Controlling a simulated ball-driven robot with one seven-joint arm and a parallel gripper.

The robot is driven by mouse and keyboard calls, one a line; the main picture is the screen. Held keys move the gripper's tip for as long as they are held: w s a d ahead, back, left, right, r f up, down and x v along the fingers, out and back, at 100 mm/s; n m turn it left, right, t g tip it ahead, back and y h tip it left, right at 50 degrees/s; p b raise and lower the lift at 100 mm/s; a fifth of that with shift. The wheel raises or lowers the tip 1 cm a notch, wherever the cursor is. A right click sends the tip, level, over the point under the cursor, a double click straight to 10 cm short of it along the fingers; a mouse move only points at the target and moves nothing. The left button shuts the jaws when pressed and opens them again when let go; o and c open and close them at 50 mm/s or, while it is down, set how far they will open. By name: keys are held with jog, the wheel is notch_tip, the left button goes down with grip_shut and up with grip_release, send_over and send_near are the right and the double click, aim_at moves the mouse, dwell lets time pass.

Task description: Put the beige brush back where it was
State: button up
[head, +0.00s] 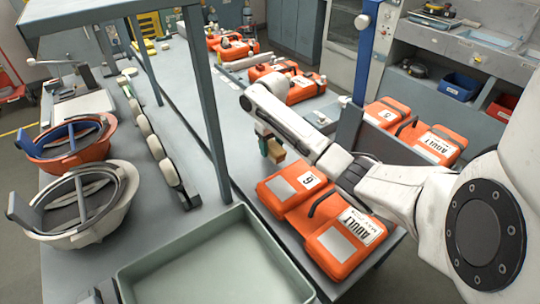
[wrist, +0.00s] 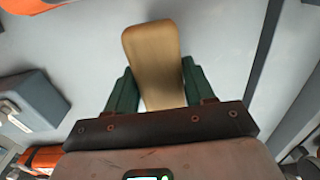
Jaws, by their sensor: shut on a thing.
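The beige brush (wrist: 153,50) is between the two green fingers of my gripper (wrist: 158,78) in the wrist view. The fingers press on its sides, and its rounded end sticks out past them. In the head view the brush (head: 276,154) shows as a small tan block at my gripper (head: 266,146), just behind the nearest orange case numbered 6. My gripper is shut on it. The grey table top lies beyond it. I cannot tell whether the brush touches the table, and its bristles are not visible.
Orange cases (head: 318,215) lie along the table's right side. A grey-green tray (head: 215,262) is at the front. Two helmets (head: 75,205) sit at the left. A grey post (head: 207,110) and a row of round pale items (head: 150,135) stand left of my gripper.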

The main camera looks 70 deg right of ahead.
aim_at(270, 154)
jog(key=shift+w+f, duration=0.2)
jog(key=shift+w, duration=0.05)
jog(key=shift+w+f+p, duration=0.1)
jog(key=shift+f+p, duration=0.25)
jog(key=shift+f, duration=1.45)
jog(key=shift+f, duration=0.1)
jog(key=o, duration=1.2)
jog(key=shift+d, duration=0.1)
notch_tip(270, 154, up, 12)
jog(key=shift+r, duration=0.15)
